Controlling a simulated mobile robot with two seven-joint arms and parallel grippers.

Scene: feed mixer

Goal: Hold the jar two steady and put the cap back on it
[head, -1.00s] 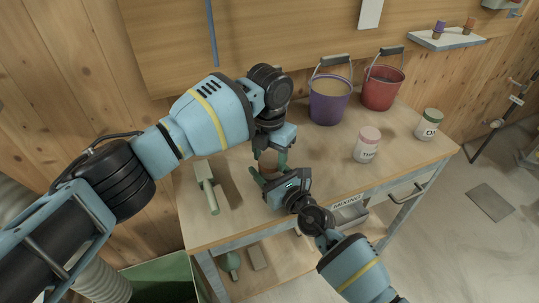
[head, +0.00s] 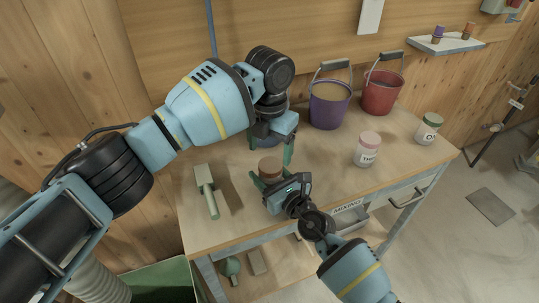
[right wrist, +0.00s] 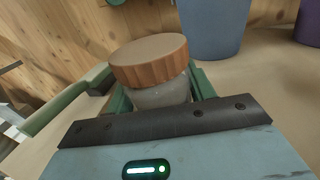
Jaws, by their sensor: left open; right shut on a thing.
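The jar (right wrist: 163,96) has a pale, glassy body and stands upright between the fingers of my right gripper (head: 268,183), which is shut on it. The brown ribbed cap (right wrist: 150,61) sits level on the jar's mouth; I cannot tell how tight it is. In the head view the cap (head: 270,167) shows just above the right gripper, and most of the jar's body is hidden. My left gripper (head: 273,150) is open and empty, behind and above the cap, apart from it. A green bit of it seems to show at the top of the right wrist view.
A blue bucket (right wrist: 215,28) stands behind the jar. Purple (head: 329,106) and red (head: 381,92) buckets stand at the back. A pink-lidded jar (head: 367,150) and a green-lidded jar (head: 428,129) stand to the right.

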